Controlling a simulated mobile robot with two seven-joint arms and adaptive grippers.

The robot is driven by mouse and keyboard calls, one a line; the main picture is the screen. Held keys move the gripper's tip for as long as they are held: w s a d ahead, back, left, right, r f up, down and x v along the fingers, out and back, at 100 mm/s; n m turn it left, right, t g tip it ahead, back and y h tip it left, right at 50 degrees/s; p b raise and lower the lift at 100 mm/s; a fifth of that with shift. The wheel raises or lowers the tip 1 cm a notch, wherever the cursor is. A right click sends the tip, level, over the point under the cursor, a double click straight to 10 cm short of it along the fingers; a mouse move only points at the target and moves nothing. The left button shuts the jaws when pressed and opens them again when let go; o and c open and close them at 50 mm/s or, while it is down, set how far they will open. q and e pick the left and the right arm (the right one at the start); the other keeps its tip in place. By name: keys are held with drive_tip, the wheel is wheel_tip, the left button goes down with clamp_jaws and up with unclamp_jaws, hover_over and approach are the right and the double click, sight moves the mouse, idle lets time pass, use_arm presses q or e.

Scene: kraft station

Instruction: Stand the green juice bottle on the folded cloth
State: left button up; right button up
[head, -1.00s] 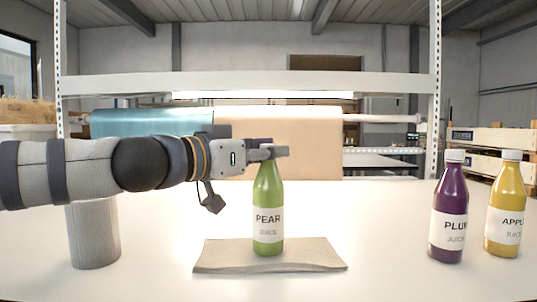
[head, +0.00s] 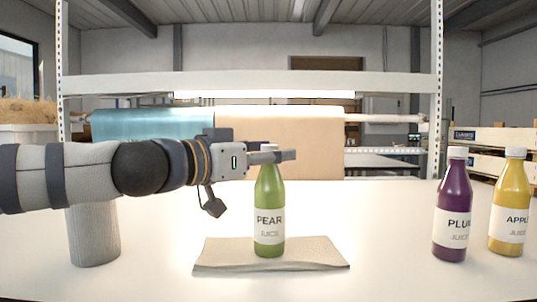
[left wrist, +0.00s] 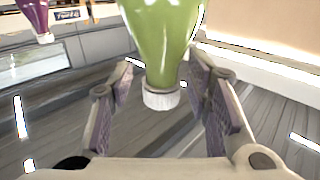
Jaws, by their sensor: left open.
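The green juice bottle (head: 269,205), labelled PEAR, stands upright on the folded cloth (head: 315,255), a grey-beige flat cloth on the white table. My left gripper (head: 275,156) reaches in from the left at the height of the bottle's neck, partly hiding its top. In the left wrist view the bottle (left wrist: 163,35) appears upside down with its white cap (left wrist: 161,99) between the two spread fingers (left wrist: 163,75). The gripper is open, with a gap visible on both sides of the cap. My right gripper is not in view.
A purple plum bottle (head: 453,205) and a yellow apple bottle (head: 510,205) stand at the right of the table. A grey cylinder (head: 94,235) stands at the left, under my left arm. The table between cloth and plum bottle is clear.

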use_arm(q)
drive_tip(key=shift+r, duration=0.4)
drive_tip(key=shift+s+a+r+p, duration=0.1)
drive_tip(key=shift+s+r+p, duration=0.05)
drive_tip(key=shift+r+p, duration=0.5)
drive_tip(key=v, duration=1.1)
drive_tip(key=shift+s+a+f, duration=0.2)
drive_tip(key=shift+a+f, duration=0.05)
drive_tip(key=shift+f, duration=0.15)
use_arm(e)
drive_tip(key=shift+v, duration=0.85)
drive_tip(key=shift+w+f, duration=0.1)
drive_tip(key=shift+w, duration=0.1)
